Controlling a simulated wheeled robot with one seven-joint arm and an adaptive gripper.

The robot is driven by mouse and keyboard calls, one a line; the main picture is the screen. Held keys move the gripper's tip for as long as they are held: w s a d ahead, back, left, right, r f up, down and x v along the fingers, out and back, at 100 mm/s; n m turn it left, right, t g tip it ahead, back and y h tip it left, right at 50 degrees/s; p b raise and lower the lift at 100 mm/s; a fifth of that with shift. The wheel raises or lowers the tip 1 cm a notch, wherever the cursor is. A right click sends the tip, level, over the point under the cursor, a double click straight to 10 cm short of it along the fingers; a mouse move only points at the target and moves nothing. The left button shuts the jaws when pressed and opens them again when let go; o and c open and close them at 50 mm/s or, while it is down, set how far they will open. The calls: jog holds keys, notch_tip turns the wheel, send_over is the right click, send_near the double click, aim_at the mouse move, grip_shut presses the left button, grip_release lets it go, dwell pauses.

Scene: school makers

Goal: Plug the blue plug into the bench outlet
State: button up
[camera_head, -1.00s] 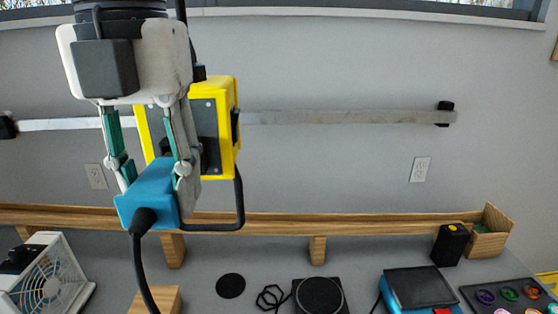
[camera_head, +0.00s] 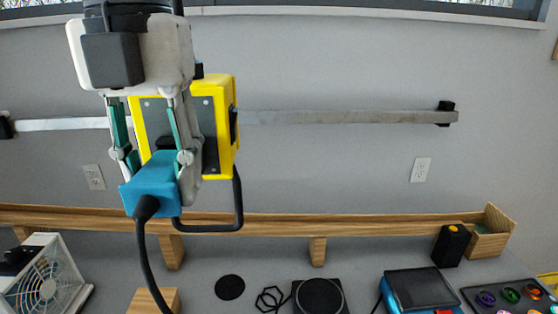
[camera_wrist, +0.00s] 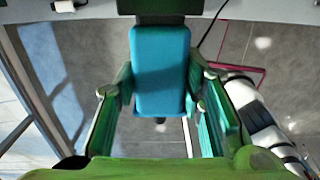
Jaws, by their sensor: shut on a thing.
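The blue plug (camera_head: 150,187) is held between the two fingers of my gripper (camera_head: 158,163), with its black cord hanging down from the near end. In the wrist view the blue plug (camera_wrist: 160,70) lies between the green-padded fingers of my gripper (camera_wrist: 153,92). A yellow-framed box with a dark face (camera_head: 228,125), apparently the bench outlet, is behind my gripper, which partly covers it. In the wrist view a dark part meets the plug's far end at the top edge. I cannot tell whether the plug touches the box or is seated in it.
A wooden ledge (camera_head: 370,225) runs along the back of the bench. Two wall outlets (camera_head: 420,169) (camera_head: 94,176) flank the box. A white fan (camera_head: 45,285), a wooden block (camera_head: 155,301), a black disc (camera_head: 230,287) and a blue device (camera_head: 420,289) stand on the bench.

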jog(key=o, duration=1.3)
jog(key=shift+o, duration=0.2)
jog(key=shift+r, duration=0.1)
